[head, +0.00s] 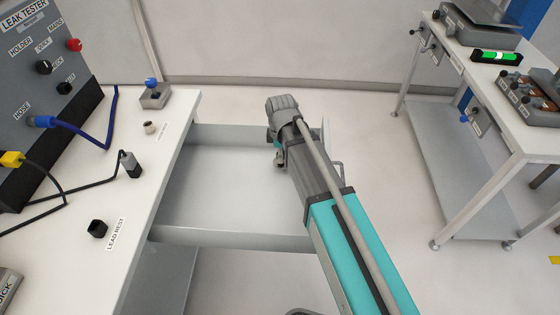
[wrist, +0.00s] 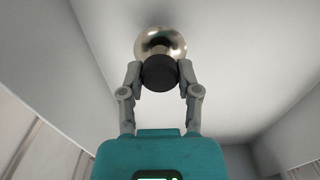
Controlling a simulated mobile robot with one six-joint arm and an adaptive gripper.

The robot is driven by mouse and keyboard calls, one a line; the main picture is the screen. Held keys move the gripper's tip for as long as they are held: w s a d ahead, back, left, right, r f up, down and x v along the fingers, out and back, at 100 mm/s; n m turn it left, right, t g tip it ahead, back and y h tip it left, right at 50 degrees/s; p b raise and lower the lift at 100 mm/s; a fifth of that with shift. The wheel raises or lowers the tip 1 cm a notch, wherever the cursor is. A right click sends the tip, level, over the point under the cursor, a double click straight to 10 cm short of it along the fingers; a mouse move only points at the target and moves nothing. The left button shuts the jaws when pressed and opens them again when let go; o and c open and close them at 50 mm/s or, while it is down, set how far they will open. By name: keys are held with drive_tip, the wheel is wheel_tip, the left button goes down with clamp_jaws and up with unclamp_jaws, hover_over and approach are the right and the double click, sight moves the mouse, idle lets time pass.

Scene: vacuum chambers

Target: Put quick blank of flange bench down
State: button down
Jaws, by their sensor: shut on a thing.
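The quick blank (wrist: 160,40) is a shiny, rounded metal disc with a black knob (wrist: 159,74). In the wrist view my gripper (wrist: 158,68) is shut on the knob, one finger on each side, with the disc beyond the fingertips. In the head view my gripper (head: 279,158) is over the right part of an open grey drawer (head: 205,190), mostly hidden by my arm. The blank cannot be made out there. Pale grey drawer surfaces surround the blank in the wrist view; I cannot tell whether it touches them.
The white bench (head: 75,245) left of the drawer carries the leak tester (head: 40,65), cables, a blue-knobbed block (head: 155,95) and a small round fitting (head: 150,128). A second bench (head: 490,90) with equipment stands at the right. The visible drawer floor is bare.

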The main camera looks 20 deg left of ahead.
drive_tip(key=shift+w+f+b, duration=0.1)
drive_tip(key=shift+f+b, duration=1.35)
drive_tip(key=shift+f, duration=0.2)
drive_tip(key=shift+f, duration=0.15)
drive_tip(key=shift+c, duration=1.5)
unclamp_jaws()
wheel_tip(320, 180, up, 12)
drive_tip(key=p, duration=1.2)
drive_tip(key=shift+r, duration=0.2)
drive_tip(key=s+d+r+m+p, duration=0.1)
drive_tip(key=s+d+m, duration=0.1)
drive_tip(key=d+m, duration=0.5)
drive_tip(key=s+d+r+m+p, duration=0.2)
drive_tip(key=d+m, duration=0.4)
drive_tip(key=d, duration=1.1)
drive_tip(key=s+d+r+m+p, duration=0.1)
drive_tip(key=d+r+m+p, duration=0.1)
drive_tip(key=d+m, duration=0.5)
drive_tip(key=d, duration=0.5)
drive_tip(key=shift+s+d+m, duration=0.2)
drive_tip(key=shift+s+m, duration=0.1)
drive_tip(key=shift+s, duration=0.1)
